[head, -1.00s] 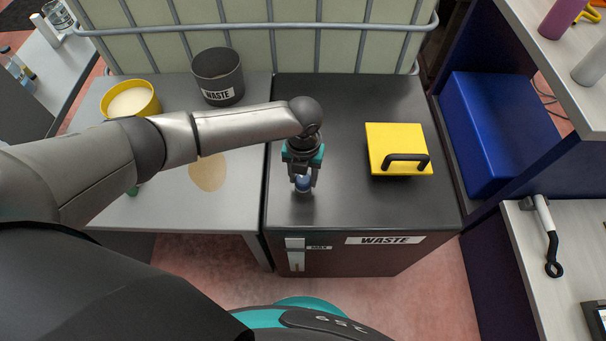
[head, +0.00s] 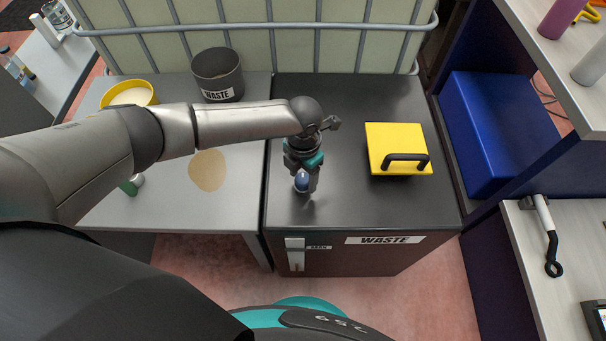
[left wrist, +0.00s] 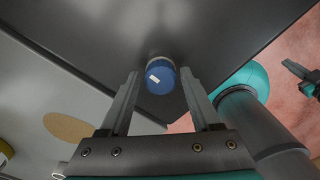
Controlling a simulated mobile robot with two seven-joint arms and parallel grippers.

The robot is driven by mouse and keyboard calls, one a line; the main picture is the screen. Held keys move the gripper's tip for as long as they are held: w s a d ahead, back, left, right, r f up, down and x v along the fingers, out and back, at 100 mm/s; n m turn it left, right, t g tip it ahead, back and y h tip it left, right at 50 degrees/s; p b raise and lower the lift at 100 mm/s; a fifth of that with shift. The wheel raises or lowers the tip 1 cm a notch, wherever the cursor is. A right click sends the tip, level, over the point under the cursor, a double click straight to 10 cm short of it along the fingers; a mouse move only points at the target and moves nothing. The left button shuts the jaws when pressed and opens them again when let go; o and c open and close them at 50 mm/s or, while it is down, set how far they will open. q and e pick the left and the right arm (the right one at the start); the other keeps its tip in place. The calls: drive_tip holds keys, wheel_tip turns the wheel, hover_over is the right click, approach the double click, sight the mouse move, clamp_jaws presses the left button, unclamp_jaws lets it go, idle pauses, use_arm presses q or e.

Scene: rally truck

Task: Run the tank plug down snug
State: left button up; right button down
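The blue plug (head: 302,181) stands upright near the front left of the black waste cabinet top (head: 355,205). It shows as a round blue cap with a small white mark in the left wrist view (left wrist: 160,77). My left gripper (head: 304,178) points down over it. In the left wrist view its two fingers (left wrist: 159,80) stand on either side of the cap, with a narrow gap at each side. The seat under the plug is hidden. My right gripper is not in the head view; a dark cut-off part at the left wrist view's right edge may be it.
A yellow lid with a black handle (head: 396,148) lies right of the gripper. A dark waste bin (head: 218,78) and a yellow tub (head: 129,95) stand on the grey table at left. A caged tank (head: 250,38) stands behind. A wrench (head: 549,240) is at far right.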

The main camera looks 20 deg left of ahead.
use_arm(q)
drive_tip(key=n, duration=1.2)
drive_tip(key=c, duration=0.7)
drive_tip(key=m, duration=0.6)
drive_tip(key=shift+c, duration=0.2)
drive_tip(key=o, duration=1)
drive_tip(key=shift+o, duration=0.2)
